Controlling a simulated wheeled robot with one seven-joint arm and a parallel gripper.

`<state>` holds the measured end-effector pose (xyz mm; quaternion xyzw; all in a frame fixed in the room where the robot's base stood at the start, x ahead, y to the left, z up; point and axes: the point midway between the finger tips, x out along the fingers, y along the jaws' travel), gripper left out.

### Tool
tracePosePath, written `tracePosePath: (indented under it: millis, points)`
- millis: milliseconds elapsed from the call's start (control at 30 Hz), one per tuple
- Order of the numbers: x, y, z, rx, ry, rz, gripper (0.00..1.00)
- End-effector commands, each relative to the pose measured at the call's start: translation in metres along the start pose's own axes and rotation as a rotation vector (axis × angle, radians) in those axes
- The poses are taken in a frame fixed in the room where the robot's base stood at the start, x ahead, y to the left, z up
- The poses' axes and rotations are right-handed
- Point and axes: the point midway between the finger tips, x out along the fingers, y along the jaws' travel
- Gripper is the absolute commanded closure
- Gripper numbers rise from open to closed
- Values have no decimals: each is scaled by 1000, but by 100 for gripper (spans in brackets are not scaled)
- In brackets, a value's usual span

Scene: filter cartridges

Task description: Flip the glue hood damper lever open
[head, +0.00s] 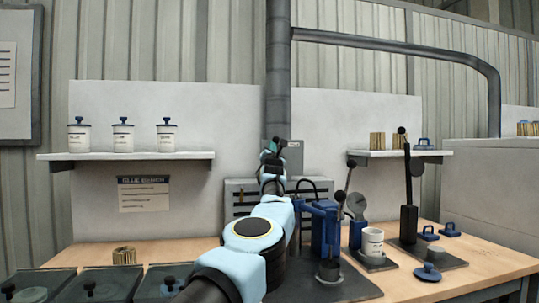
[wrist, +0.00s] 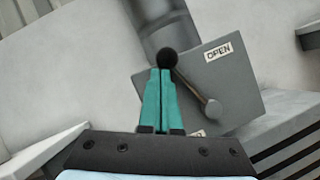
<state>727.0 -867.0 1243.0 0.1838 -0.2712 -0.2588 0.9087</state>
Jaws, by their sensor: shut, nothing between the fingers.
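The damper lever is a thin metal rod (wrist: 192,85) with a black ball knob (wrist: 167,58), on a grey damper box (wrist: 228,75). It runs from a pivot at the box's lower right up and left to the knob, away from the OPEN label (wrist: 219,51). A second label below is mostly hidden. My gripper (wrist: 161,72) has teal fingers, shut together and empty, with the tips at the knob; I cannot tell if they touch it. In the head view, my gripper (head: 272,150) is beside the damper box (head: 294,152), and my arm covers part of it.
A round grey duct (head: 278,70) rises behind the box. A left shelf (head: 130,156) holds several white canisters. The bench (head: 480,262) carries a blue press (head: 325,228), a white cup (head: 373,241) and a tall black lever stand (head: 408,220) to the right of my arm.

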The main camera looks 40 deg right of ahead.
Motion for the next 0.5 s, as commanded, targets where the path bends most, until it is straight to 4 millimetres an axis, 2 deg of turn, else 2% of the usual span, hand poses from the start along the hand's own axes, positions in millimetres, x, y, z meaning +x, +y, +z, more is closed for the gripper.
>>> tracePosePath:
  millis: [100, 500]
  points:
    - [2, -1, 4, 45, 0, -22, 100]
    - [6, -5, 12, 37, -1, -20, 100]
